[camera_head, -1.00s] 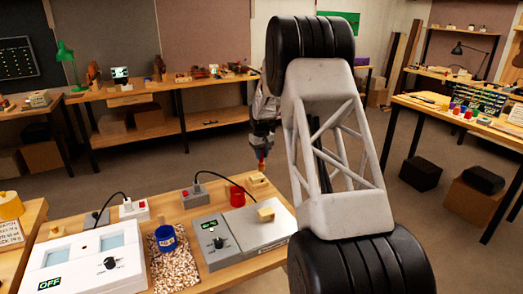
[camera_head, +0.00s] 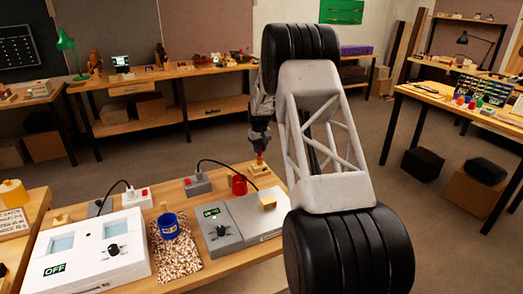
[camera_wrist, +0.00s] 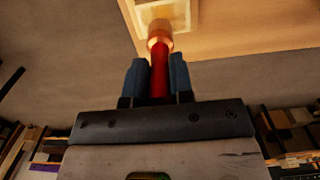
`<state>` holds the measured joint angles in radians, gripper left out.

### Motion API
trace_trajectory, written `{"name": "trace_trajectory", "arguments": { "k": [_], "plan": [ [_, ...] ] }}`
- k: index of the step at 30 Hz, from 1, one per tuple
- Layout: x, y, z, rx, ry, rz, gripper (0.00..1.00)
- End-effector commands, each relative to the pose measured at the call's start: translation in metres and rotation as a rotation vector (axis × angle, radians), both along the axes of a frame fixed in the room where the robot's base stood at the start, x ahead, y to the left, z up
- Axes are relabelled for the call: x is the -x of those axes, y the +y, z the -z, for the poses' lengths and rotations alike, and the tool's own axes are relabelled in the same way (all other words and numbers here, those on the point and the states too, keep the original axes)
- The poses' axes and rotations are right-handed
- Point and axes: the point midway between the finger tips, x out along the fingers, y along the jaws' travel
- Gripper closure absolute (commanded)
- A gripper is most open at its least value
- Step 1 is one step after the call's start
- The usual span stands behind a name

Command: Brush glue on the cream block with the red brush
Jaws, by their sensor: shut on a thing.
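My gripper (camera_wrist: 160,82) is shut on the red brush (camera_wrist: 159,70), whose handle runs between the two blue-grey fingers. Its copper-coloured ferrule and pale tip point away from me, over a cream block (camera_wrist: 180,12) at the top of the wrist view. In the head view the brush (camera_head: 259,157) points down at a small cream block (camera_head: 258,170) at the bench's far right corner. I cannot tell whether the tip touches it. A second cream block (camera_head: 267,201) sits on a grey device marked ON. Part of my gripper is hidden by my own arm.
A red pot (camera_head: 239,186) stands close left of the brush, behind the grey device (camera_head: 222,235). A blue pot (camera_head: 169,226) stands on a speckled mat (camera_head: 175,262). A white device marked OFF (camera_head: 95,250) is at left. Red-button boxes and cables lie along the back edge.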

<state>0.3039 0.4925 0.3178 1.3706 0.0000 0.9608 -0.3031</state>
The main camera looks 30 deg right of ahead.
Motion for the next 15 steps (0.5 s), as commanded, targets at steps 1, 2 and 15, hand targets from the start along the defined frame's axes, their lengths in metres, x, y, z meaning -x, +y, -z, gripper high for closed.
{"name": "trace_trajectory", "arguments": {
  "k": [1, 2, 15],
  "plan": [
    [-0.004, 0.0, -0.001, 0.0, -0.001, 0.0, 1.0],
    [-0.005, 0.0, -0.001, 0.0, 0.0, 0.0, 1.0],
    [-0.003, 0.0, -0.002, 0.0, 0.0, 0.001, 1.0]
  ]
}}
